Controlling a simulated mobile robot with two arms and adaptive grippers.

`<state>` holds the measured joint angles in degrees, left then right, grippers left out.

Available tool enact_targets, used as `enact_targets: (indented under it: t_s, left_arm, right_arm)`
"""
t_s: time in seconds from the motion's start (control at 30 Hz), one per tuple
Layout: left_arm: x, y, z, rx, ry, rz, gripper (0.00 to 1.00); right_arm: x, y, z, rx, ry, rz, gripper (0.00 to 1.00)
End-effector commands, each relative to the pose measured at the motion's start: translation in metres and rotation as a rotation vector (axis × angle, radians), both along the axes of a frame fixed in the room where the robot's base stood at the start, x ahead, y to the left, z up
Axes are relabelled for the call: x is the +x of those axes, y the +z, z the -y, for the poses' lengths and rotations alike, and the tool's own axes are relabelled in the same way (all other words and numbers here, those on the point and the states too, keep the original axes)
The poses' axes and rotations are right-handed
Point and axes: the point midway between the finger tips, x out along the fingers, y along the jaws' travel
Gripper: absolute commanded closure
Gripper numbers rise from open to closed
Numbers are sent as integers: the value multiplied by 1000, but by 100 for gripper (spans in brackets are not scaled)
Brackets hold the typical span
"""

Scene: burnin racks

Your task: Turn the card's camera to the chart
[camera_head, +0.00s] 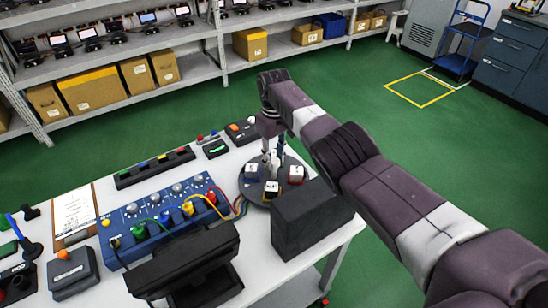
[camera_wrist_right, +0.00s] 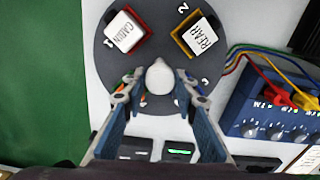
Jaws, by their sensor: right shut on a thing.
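A dark round turntable (camera_head: 258,198) stands on the white table and also shows in the wrist view (camera_wrist_right: 112,75). It carries a white block marked CABIN with a red base (camera_wrist_right: 125,32) and a white block marked REAR with a yellow base (camera_wrist_right: 202,36). A third white block with a blue base (camera_head: 251,172) shows in the head view. My right gripper (camera_head: 272,157) points down over the turntable's middle. Its fingers are shut on a white rounded knob (camera_wrist_right: 160,77). A printed card (camera_head: 75,212) lies at the table's left. No chart can be identified. My left gripper is not in view.
A black box (camera_head: 308,218) stands close beside the turntable. A blue panel (camera_head: 160,222) with knobs and coloured cables is left of it, and a black device (camera_head: 185,265) is in front. Storage shelves (camera_head: 120,50) line the back.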

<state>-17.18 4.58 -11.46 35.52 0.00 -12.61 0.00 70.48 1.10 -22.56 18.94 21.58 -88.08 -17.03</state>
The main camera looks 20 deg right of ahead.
Motion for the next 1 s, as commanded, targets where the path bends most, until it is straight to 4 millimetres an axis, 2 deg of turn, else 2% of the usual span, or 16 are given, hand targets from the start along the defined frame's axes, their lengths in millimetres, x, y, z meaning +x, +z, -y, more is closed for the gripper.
enact_targets:
  t_s: [1.0]
  left_arm:
    - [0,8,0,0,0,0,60]
  right_arm:
    - [2,3,1,-1,-508,8,100]
